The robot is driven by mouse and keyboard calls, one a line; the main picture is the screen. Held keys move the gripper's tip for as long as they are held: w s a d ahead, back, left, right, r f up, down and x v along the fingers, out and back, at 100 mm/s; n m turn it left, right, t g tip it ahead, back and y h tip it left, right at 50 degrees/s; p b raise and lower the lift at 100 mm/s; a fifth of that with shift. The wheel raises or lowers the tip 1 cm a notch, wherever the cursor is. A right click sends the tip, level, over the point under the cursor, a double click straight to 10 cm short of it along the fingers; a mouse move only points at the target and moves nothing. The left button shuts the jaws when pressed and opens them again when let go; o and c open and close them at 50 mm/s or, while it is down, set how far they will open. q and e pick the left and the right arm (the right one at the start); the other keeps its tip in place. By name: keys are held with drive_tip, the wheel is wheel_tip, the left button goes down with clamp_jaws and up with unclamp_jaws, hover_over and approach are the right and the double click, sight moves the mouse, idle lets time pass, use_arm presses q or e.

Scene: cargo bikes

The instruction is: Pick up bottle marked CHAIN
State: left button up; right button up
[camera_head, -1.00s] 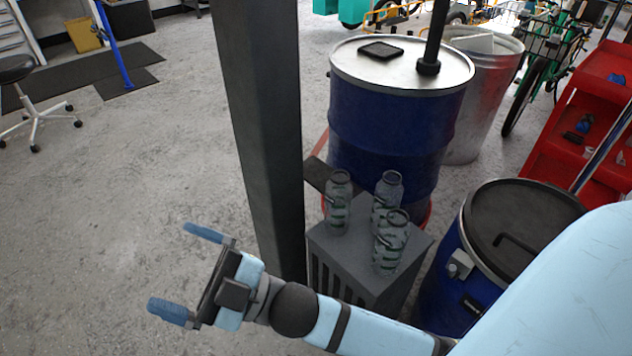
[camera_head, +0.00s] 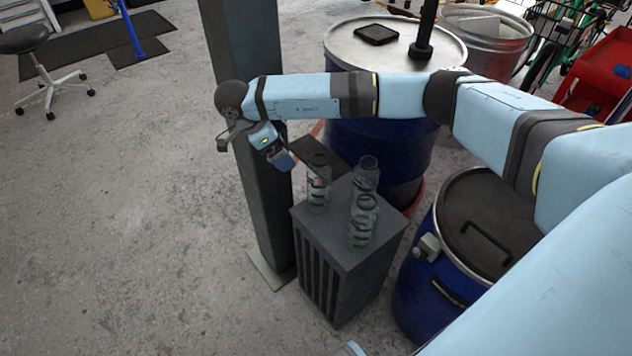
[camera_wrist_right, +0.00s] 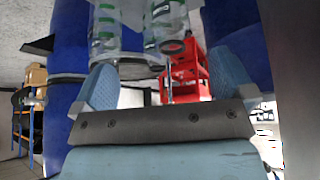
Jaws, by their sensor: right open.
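Clear bottles with green markings stand upright on a dark grey box. One bottle (camera_head: 318,190) is at the left; two others overlap at the right, a front bottle (camera_head: 360,222) and a back bottle (camera_head: 367,172). I cannot read which is marked CHAIN. My right gripper (camera_head: 281,158) is just left of the left bottle, partly hidden by its own wrist. In the right wrist view its blue fingers (camera_wrist_right: 168,78) are spread, with nothing clearly held. One bottle (camera_wrist_right: 121,40) and another bottle (camera_wrist_right: 168,22) show beyond them. My left gripper is out of view.
The bottles' grey box (camera_head: 352,252) stands beside a dark square post (camera_head: 245,50). A large blue drum (camera_head: 385,150) is behind; a smaller blue drum with a black lid (camera_head: 480,215) is at the right. Open floor lies at the left.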

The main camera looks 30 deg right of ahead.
sight(311, 164)
drive_tip(key=shift+h, duration=0.4)
drive_tip(key=b+x, duration=0.1)
drive_tip(key=x, duration=0.3)
drive_tip(key=d+b+x, duration=0.1)
drive_tip(key=b+x, duration=0.1)
drive_tip(key=x, duration=0.3)
drive_tip(key=r+b+x, duration=0.1)
drive_tip(key=x, duration=0.3)
drive_tip(key=shift+w+d+f+b, duration=0.15)
drive_tip(key=shift+d+b, duration=0.2)
drive_tip(key=shift+d, duration=0.05)
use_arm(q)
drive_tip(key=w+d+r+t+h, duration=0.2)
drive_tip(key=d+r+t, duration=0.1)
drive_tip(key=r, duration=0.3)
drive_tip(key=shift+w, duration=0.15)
use_arm(e)
drive_tip(key=c, duration=1.2)
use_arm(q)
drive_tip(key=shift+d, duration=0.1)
